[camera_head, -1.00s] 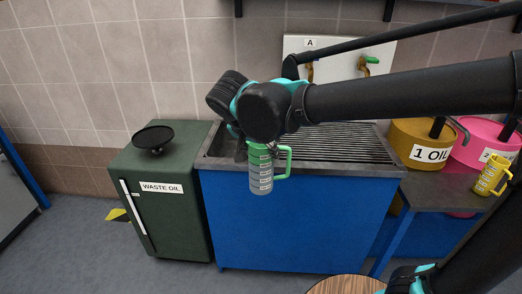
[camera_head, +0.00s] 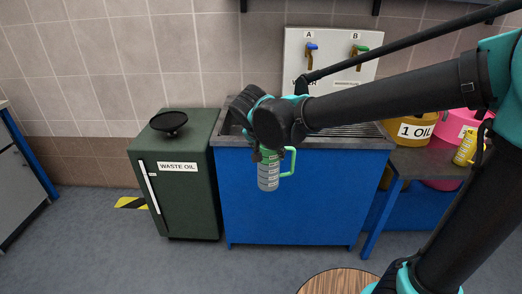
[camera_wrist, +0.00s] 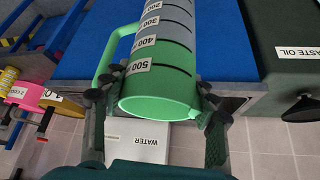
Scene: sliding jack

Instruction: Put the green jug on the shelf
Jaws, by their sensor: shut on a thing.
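The green jug (camera_head: 268,177) has a grey measuring scale on its side and a green handle on its right in the head view. My gripper (camera_head: 262,150) is shut on it near its rim and holds it upright, in front of the blue sink unit. In the wrist view, the jug (camera_wrist: 165,50) sits between the fingers of my gripper (camera_wrist: 162,95), with its open green mouth toward the camera. Dark brackets (camera_head: 376,6) show at the top edge of the head view; whether they carry the shelf cannot be told.
The blue sink unit (camera_head: 290,200) has a ribbed top. A green waste oil cabinet (camera_head: 178,195) with a black funnel stands left of it. A white tap panel (camera_head: 325,50) is behind. Yellow and pink oil containers and a yellow jug (camera_head: 466,150) stand at right. The front floor is mostly clear.

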